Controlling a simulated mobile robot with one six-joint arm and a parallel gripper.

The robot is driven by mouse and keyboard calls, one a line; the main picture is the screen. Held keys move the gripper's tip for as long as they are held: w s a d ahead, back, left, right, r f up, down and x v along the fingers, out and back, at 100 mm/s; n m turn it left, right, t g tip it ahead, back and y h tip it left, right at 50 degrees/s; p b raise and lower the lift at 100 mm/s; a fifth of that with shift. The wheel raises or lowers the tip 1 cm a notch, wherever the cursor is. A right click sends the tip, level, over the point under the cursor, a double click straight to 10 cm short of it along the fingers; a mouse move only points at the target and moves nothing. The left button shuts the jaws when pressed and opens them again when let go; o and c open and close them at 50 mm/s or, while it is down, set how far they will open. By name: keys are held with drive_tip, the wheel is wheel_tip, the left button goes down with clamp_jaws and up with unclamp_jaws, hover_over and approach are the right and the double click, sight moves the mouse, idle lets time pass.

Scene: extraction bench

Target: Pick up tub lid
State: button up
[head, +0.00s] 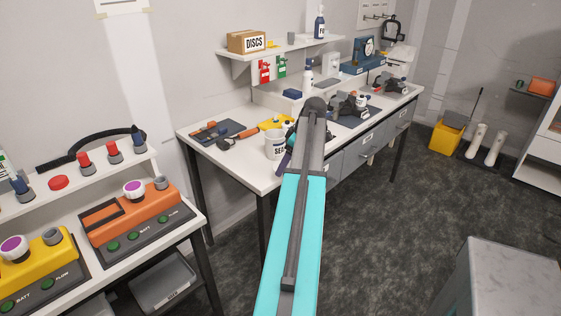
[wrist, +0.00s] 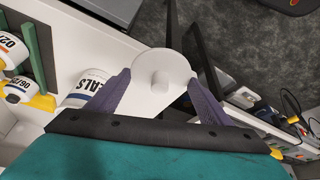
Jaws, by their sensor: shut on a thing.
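The tub lid (wrist: 172,65) is a white round disc with a small knob, seen in the wrist view. My gripper (wrist: 158,98) has purple fingers on either side of the lid and is shut on it. The white tub marked SEALS (wrist: 85,88) is just left of the lid in the wrist view. The tub also stands near the front edge of the bench in the head view (head: 275,146). In the head view my arm covers most of my gripper (head: 284,161), and I cannot make out the lid there.
The white bench (head: 240,165) holds a dark tool mat (head: 217,133), a yellow tray (head: 273,122) and several devices further right. A shelf with a DISCS box (head: 246,41) hangs above. A nearer table with orange (head: 130,215) and yellow (head: 38,265) units is at left.

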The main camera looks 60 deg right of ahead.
drive_tip(key=shift+s, duration=0.3)
idle(0.4)
drive_tip(key=shift+w, duration=0.1)
